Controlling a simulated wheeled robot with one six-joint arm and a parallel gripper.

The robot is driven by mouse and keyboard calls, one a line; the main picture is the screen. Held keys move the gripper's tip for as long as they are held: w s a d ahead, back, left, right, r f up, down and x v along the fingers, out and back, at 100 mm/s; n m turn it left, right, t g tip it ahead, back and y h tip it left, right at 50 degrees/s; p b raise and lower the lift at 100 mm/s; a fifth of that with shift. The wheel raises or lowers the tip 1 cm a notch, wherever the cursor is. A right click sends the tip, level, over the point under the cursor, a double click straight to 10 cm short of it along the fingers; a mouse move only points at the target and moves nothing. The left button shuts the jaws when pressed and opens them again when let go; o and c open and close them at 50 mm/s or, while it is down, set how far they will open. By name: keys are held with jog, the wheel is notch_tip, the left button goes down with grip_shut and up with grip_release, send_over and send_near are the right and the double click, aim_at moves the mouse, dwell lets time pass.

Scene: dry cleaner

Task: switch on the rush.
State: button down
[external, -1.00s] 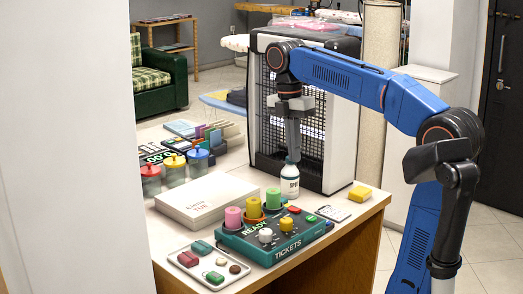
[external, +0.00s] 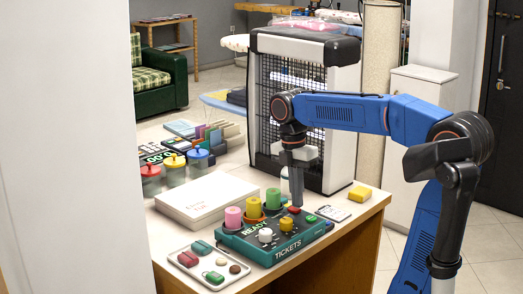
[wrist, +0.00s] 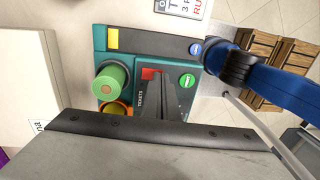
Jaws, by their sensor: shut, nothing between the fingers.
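The teal and dark box (external: 275,252) marked READY and TICKETS stands at the table's front; it also shows in the wrist view (wrist: 101,60). It carries a red part (wrist: 148,74), a green round button (wrist: 187,81), and a white knob (external: 265,235) and a yellow knob (external: 286,224). No "rush" label is readable on it. My gripper (external: 296,205) is shut and empty, pointing down at the box's back edge by the red part (external: 294,210). In the wrist view my fingers (wrist: 170,100) hide part of the box beside the red part; I cannot tell whether they touch.
Pink (external: 233,218), yellow (external: 253,207) and green (external: 273,199) cylinders stand along the box's left side. A card (external: 333,213) and yellow block (external: 360,193) lie right; a tray (external: 228,283) lies front left.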

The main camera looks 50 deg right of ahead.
jog(key=shift+f, duration=0.4)
jog(key=shift+s, duration=0.1)
jog(key=shift+f, duration=0.15)
jog(key=shift+w, duration=0.75)
jog(key=shift+r, duration=0.2)
notch_tip(320, 180, up, 14)
jog(key=w, duration=0.1)
jog(key=shift+w, duration=0.35)
